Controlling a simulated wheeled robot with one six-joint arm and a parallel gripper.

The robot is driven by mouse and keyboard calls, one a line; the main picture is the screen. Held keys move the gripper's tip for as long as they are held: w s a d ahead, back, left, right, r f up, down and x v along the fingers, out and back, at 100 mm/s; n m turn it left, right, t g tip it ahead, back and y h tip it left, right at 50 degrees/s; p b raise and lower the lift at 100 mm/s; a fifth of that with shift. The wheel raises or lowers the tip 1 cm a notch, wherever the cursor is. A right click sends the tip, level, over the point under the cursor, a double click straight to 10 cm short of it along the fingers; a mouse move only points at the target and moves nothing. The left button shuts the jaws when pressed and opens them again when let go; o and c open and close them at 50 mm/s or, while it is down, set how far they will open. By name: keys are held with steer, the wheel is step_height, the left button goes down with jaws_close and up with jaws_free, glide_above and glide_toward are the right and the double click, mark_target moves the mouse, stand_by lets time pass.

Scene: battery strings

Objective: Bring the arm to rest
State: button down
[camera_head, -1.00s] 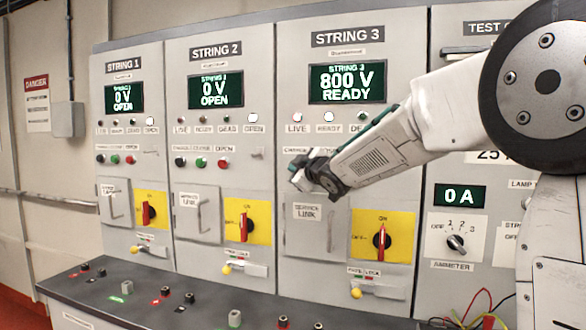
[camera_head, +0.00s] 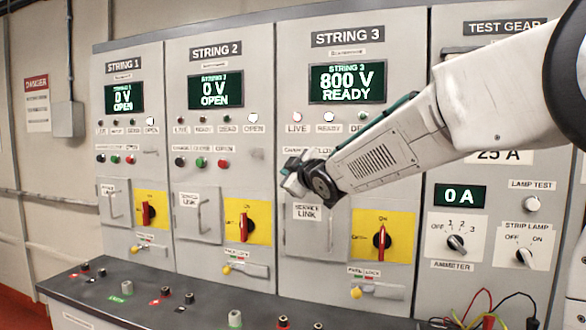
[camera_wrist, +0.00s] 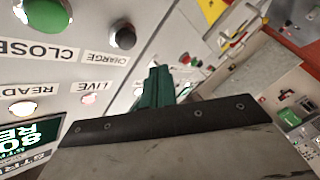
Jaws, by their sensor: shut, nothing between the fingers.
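My arm (camera_head: 400,140) reaches in from the right across the STRING 3 panel, in the head view. My gripper (camera_head: 290,183) is at its left end, in front of the panel between the button row and the service link door. In the wrist view my gripper (camera_wrist: 158,90) shows as dark green fingers, shut with nothing held. Part of the STRING 3 button row is hidden behind the arm. The STRING 3 display (camera_head: 347,83) reads 800 V READY.
STRING 1 (camera_head: 123,125) and STRING 2 (camera_head: 215,125) panels show 0 V OPEN. The STRING 3 red rotary switch (camera_head: 382,241) sits below my arm. A bench (camera_head: 130,306) with terminals runs along the front. Loose wires (camera_head: 490,310) lie at lower right.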

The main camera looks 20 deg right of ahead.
stand_by(0.3)
steer(key=s+d+f+m+g+h, duration=0.25)
steer(key=s+f+m+g, duration=0.2)
steer(key=s+f, duration=0.35)
steer(key=s+d+f+m+g+h, duration=0.25)
steer(key=s+d+f+g, duration=0.2)
steer(key=s+f, duration=0.3)
steer(key=s+a+f+m+g+y, duration=0.1)
steer(key=s+f+m+g, duration=0.1)
steer(key=s, duration=1.3)
steer(key=s+a+f+m+g+y, duration=0.1)
steer(key=s+f+g, duration=0.3)
steer(key=s, duration=1.1)
steer(key=shift+s+a+m+g, duration=0.2)
steer(key=shift+a+m+g, duration=0.2)
steer(key=shift+a+m, duration=0.4)
